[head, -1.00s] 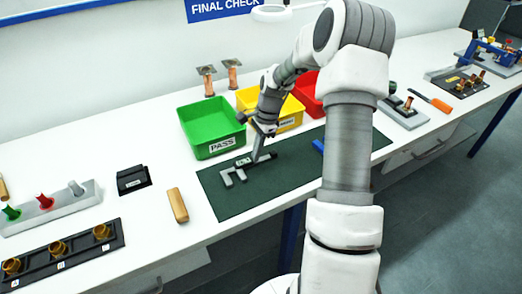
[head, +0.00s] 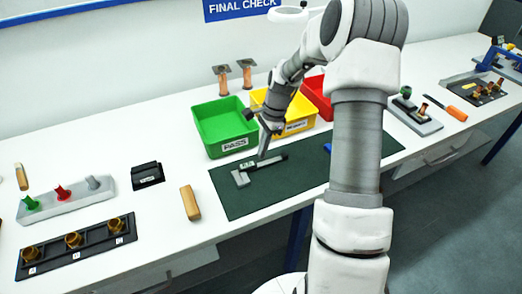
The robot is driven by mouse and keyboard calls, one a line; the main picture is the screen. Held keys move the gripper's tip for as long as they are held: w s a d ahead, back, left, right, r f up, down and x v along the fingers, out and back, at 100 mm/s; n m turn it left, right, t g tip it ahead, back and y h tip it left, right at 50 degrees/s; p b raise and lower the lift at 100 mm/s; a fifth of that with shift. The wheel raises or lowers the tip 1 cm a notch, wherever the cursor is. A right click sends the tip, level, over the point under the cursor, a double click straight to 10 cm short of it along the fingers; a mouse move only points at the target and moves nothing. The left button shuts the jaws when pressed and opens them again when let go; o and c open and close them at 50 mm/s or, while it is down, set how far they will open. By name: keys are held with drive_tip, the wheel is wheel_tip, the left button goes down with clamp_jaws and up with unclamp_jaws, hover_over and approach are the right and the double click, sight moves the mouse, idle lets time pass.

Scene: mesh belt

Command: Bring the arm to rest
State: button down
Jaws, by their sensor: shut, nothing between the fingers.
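My gripper (head: 262,153) points down over the dark green mat (head: 300,185), in front of the green bin. Its fingers look shut, with nothing seen between them. A grey caliper-like tool (head: 241,179) with a dark bar lies on the mat. The fingertips are right at its bar in the picture; I cannot tell whether they touch it. My arm reaches in from the right and covers part of the mat and a blue object (head: 328,148).
Green (head: 225,148), yellow (head: 297,127) and red (head: 318,100) bins stand behind the mat. A wooden block (head: 190,203), a black box (head: 148,175) and racks of parts lie left. A fixture (head: 415,118) and an orange-handled tool (head: 457,113) lie right.

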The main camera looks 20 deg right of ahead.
drive_tip(key=p+v, duration=0.4)
drive_tip(key=v, duration=0.3)
drive_tip(key=shift+r, duration=0.25)
